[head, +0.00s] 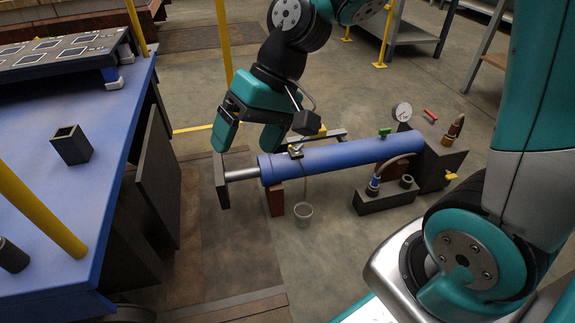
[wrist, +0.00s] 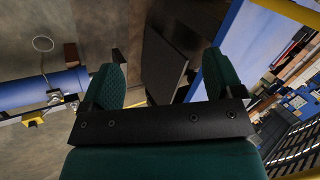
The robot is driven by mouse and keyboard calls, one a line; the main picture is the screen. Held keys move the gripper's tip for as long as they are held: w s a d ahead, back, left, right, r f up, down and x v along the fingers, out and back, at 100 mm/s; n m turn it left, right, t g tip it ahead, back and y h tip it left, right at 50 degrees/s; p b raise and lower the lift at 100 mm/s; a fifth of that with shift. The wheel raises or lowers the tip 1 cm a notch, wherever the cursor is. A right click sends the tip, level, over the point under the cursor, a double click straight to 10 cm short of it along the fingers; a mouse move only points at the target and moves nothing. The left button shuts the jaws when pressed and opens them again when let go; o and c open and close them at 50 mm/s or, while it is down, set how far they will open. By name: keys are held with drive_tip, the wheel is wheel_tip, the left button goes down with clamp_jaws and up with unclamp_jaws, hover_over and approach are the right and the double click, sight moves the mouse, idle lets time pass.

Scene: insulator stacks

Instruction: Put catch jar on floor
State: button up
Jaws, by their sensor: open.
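The catch jar (head: 303,212) is a small clear cup. It appears to stand on the floor below the near side of the blue cylinder (head: 340,158), under a thin hose. In the wrist view a pale ring at the upper left looks like the jar's rim (wrist: 43,43). My gripper (head: 247,143) is open and empty, above the cylinder's rod end, up and to the left of the jar and apart from it. Its two teal fingers also show spread in the wrist view (wrist: 165,80), with nothing between them.
A blue bench (head: 105,215) with a small dark square cup (head: 71,144) stands at the left. A dark plate (head: 222,180) caps the cylinder's rod. A dark block (head: 385,196) with a hose sits right of the jar. The floor in front of the jar is clear.

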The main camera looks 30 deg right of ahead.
drive_tip(key=s+r+n+h, duration=0.1)
drive_tip(key=s+r+n, duration=0.1)
drive_tip(key=s, duration=0.4)
drive_tip(key=s+r+n, duration=0.1)
drive_tip(key=s+n, duration=0.2)
drive_tip(key=s, duration=0.3)
drive_tip(key=shift+s+a+r+n+h, duration=0.2)
drive_tip(key=shift+s+r+n+h, duration=0.05)
drive_tip(key=shift+r+n+h, duration=0.15)
drive_tip(key=shift+w, duration=0.1)
